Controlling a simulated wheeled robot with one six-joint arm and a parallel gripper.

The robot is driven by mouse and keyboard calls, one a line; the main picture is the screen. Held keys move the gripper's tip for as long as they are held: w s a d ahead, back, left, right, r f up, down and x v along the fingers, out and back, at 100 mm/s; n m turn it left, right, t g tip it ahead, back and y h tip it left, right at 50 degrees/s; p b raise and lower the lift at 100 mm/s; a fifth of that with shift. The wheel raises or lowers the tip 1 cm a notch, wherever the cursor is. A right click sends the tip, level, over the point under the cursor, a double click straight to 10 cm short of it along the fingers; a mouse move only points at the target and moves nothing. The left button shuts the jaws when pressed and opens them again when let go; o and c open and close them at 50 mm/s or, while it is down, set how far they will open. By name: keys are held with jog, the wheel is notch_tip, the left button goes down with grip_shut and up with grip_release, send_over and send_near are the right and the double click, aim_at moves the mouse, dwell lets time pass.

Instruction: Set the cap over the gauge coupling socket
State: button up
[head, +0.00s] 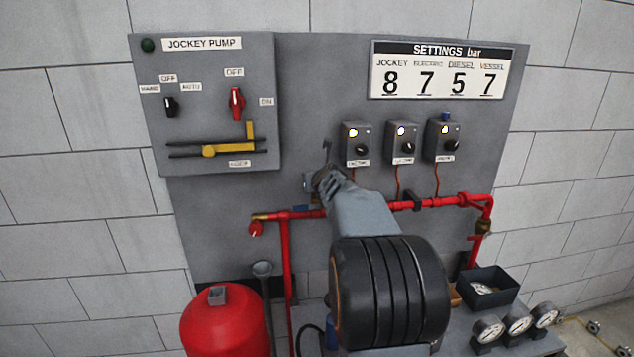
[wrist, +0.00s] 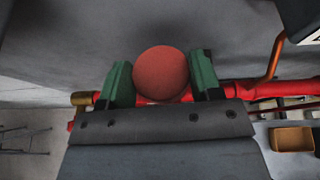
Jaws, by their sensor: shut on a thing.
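In the wrist view a round dull-red cap (wrist: 161,73) sits between the two green fingers of my gripper (wrist: 161,82), which is shut on it. The red pipe (wrist: 280,90) runs behind the fingers. In the head view my gripper (head: 322,180) is in front of the grey panel, by the left part of the red pipe (head: 440,202). The cap cannot be made out there. I cannot make out the gauge coupling socket in either view; my gripper and arm cover part of the pipe.
Three switch boxes (head: 404,143) with lit lamps are above the pipe, with thin red lines down to it. A jockey pump panel (head: 215,105) is at left. A red vessel (head: 225,322), a dark open box (head: 490,286) and gauges (head: 518,324) stand below.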

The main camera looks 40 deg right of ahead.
jog(key=shift+f+b, duration=0.3)
jog(key=shift+f, duration=0.1)
dwell(0.3)
jog(key=o, duration=1.1)
jog(key=shift+c, duration=0.2)
jog(key=shift+s, duration=0.1)
jog(key=p+v, duration=0.1)
jog(key=v, duration=1.2)
jog(key=shift+s+r, duration=0.25)
